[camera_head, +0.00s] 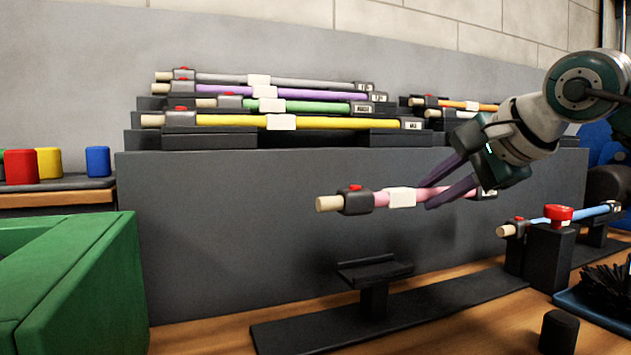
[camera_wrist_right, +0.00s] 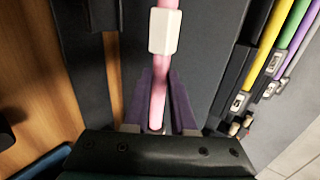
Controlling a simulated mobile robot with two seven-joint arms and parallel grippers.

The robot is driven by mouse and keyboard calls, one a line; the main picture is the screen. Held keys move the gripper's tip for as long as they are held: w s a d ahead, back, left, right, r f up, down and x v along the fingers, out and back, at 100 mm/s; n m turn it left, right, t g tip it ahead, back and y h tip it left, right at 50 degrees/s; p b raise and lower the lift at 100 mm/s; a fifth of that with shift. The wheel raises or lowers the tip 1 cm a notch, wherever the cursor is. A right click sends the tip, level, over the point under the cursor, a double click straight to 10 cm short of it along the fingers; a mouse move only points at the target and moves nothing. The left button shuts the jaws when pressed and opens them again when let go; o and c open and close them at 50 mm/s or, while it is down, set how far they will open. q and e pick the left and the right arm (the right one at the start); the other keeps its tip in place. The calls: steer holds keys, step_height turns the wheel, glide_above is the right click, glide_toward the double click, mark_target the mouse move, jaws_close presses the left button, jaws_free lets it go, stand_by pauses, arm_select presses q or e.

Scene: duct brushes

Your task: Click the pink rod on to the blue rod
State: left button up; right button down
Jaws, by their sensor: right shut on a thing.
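The pink rod (camera_head: 381,199) hangs in the air in the head view, with a pale tip, a dark collar with a red button at its left end, and a white band. My right gripper (camera_head: 428,196) is shut on it, right of the white band. In the right wrist view the pink rod (camera_wrist_right: 157,100) runs between the purple fingers. The blue rod (camera_head: 590,212) rests on black supports at the right, its pale tip pointing left toward the pink rod. The rods are apart, the pink one higher. My left gripper is not in view.
An empty black cradle (camera_head: 374,270) stands on a long base below the pink rod. A red knob (camera_head: 558,213) tops a block by the blue rod. A rack of grey, purple, green and yellow rods (camera_head: 350,123) stands behind. A green box (camera_head: 80,275) is at left.

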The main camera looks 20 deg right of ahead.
step_height(320, 180, down, 7)
steer(key=d+b, duration=0.1)
steer(key=b, duration=0.4)
steer(key=shift+d+f, duration=0.2)
steer(key=shift+f, duration=0.1)
stand_by(0.5)
steer(key=shift+f+b, duration=0.1)
steer(key=shift+b, duration=0.3)
steer(key=shift+d, duration=0.1)
steer(key=shift+w+d, duration=0.1)
steer(key=shift+d, duration=0.7)
